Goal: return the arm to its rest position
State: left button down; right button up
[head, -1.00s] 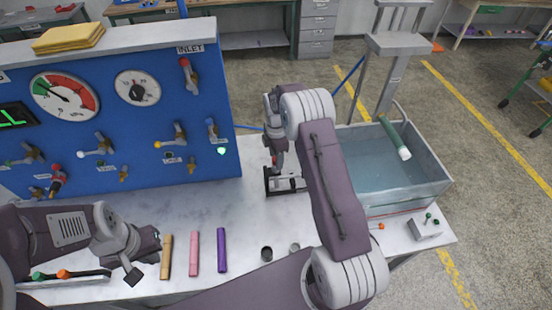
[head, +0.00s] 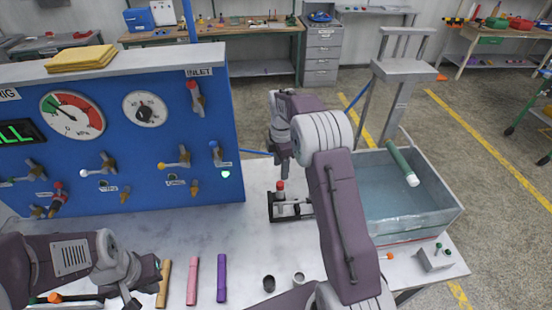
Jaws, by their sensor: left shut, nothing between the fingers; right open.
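My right gripper (head: 284,170) hangs open and empty, pointing down, just above a red-topped fitting (head: 281,192). The fitting stands upright in a black holder (head: 302,209) on the bench, and a small gap shows between it and the gripper. My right arm bends up and over the bench in the middle of the head view. My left gripper (head: 134,298) is shut and empty, low at the left front of the bench. Its tips are near the bottom edge of the picture, beside a tan tube (head: 164,283).
A blue panel (head: 140,120) with gauges and valves stands at the left. A pink tube (head: 192,280) and a purple tube (head: 222,278) lie in front. A clear water tank (head: 445,208) with a green tube (head: 402,165) stands right of my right arm. Bare bench (head: 225,230) lies before the panel.

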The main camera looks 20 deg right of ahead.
jog(key=shift+a+f, duration=0.1)
jog(key=shift+f, duration=0.05)
jog(key=s+a+r+m+b, duration=0.2)
jog(key=s+a+b, duration=0.35)
jog(key=s, duration=0.45)
jog(key=s+a+f+m, duration=0.1)
jog(key=s+f+m, duration=0.3)
jog(key=s+m, duration=0.2)
jog(key=s+a+f+m+t, duration=0.1)
jog(key=s+f+m, duration=0.3)
jog(key=s+m, duration=0.3)
jog(key=m, duration=0.2)
jog(key=shift+s+f+m, duration=0.2)
jog(key=shift+s+m, duration=0.05)
jog(key=shift+m, duration=0.15)
jog(key=shift+s+d, duration=0.1)
